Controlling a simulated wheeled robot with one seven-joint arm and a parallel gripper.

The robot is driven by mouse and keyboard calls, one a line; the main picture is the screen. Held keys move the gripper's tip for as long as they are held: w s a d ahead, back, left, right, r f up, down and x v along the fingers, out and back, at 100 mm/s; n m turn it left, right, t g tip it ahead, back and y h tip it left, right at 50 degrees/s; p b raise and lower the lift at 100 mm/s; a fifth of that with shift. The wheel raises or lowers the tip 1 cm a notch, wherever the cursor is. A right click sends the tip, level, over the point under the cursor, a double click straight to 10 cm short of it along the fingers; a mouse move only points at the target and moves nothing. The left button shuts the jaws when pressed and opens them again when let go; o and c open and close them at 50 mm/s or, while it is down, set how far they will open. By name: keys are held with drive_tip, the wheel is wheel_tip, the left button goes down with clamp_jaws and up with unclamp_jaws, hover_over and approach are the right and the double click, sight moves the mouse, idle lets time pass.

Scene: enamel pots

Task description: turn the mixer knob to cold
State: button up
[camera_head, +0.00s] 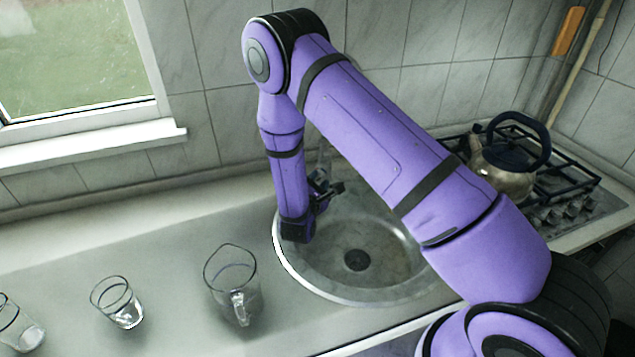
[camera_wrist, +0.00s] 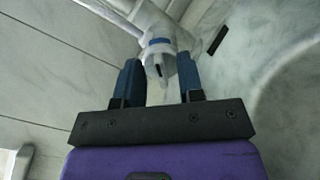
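In the wrist view, the pale metal mixer (camera_wrist: 150,20) reaches down from the top. Its rounded end with a blue band and a dark slot, seemingly the knob (camera_wrist: 158,48), lies between the tips of my gripper (camera_wrist: 158,64). The two blue fingers stand apart. A gap shows on the left of the knob; the right finger looks close to it, and I cannot tell whether it touches. In the head view, my gripper (camera_head: 328,190) is at the sink's back left rim, beside the mixer (camera_head: 323,158), which my arm partly hides.
The round metal sink (camera_head: 375,275) lies below and right of my gripper. A glass jug (camera_head: 230,275) and drinking glasses (camera_head: 117,300) stand on the counter at left. A kettle (camera_head: 505,170) sits on the hob at right. The tiled wall is close behind.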

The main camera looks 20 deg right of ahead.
drive_tip(key=v, duration=1)
drive_tip(key=shift+s+a, duration=0.25)
drive_tip(key=shift+s, duration=0.05)
